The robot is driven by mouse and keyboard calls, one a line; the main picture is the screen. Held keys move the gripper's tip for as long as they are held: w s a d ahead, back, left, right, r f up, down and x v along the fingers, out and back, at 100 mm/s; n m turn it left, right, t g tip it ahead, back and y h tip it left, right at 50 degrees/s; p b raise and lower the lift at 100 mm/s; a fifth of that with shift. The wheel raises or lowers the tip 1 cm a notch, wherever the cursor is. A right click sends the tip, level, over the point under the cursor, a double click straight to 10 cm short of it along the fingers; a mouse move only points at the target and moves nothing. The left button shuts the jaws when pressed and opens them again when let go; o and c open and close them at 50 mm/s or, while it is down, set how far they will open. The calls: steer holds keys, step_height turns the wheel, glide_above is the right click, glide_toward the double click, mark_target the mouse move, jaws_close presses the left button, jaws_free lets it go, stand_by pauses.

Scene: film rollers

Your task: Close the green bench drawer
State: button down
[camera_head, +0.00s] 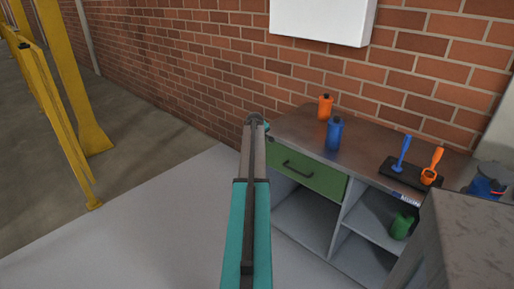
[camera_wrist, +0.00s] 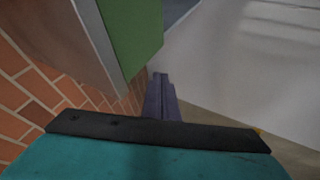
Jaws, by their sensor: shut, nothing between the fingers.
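The green drawer (camera_head: 312,180) sits under the left part of the bench top (camera_head: 350,150), with a dark bar handle across its front. Any gap between the drawer and the bench is too small to tell. In the wrist view, the green drawer front (camera_wrist: 132,32) shows at the upper middle beside the pale bench edge (camera_wrist: 92,40). My gripper (camera_wrist: 160,78) is shut and empty, close to the lower end of the green front; contact cannot be told. In the head view my arm reaches to the bench's left end, and the fingers are not clear there.
An orange bottle (camera_head: 325,107) and a blue bottle (camera_head: 334,134) stand on the bench. A dark tray (camera_head: 412,175) holds blue and orange tools. A green container (camera_head: 401,227) is on the open shelf.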

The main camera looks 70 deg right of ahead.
steer(key=shift+v, duration=1.25)
